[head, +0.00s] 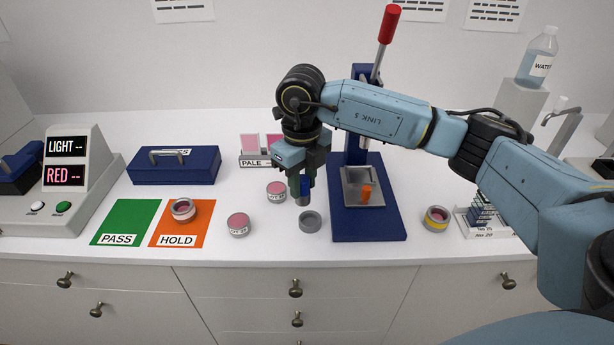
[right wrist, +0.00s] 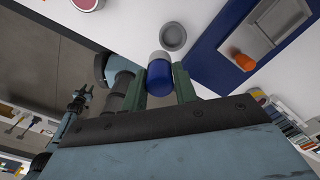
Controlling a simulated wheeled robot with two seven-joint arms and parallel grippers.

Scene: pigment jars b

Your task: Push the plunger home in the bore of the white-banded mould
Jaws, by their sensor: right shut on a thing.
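My right gripper (head: 303,190) points down above the counter and is shut on a blue plunger (right wrist: 159,78), which has a pale end in the right wrist view. A grey open ring or cup (head: 310,221), perhaps a mould, stands on the counter close below and just right of the gripper. It also shows in the right wrist view (right wrist: 173,37), apart from the plunger. A mould with a pale band (head: 183,210) and pink content sits on the orange HOLD card. A yellow-banded mould (head: 437,219) stands at the right. I cannot tell which has the white band.
A blue press (head: 368,225) with a red-knobbed lever stands right of the gripper, an orange piece (head: 366,194) on its grey tray. Pink jars (head: 238,225) (head: 276,191) stand left. A blue box (head: 174,165) and green PASS card (head: 124,222) lie farther left.

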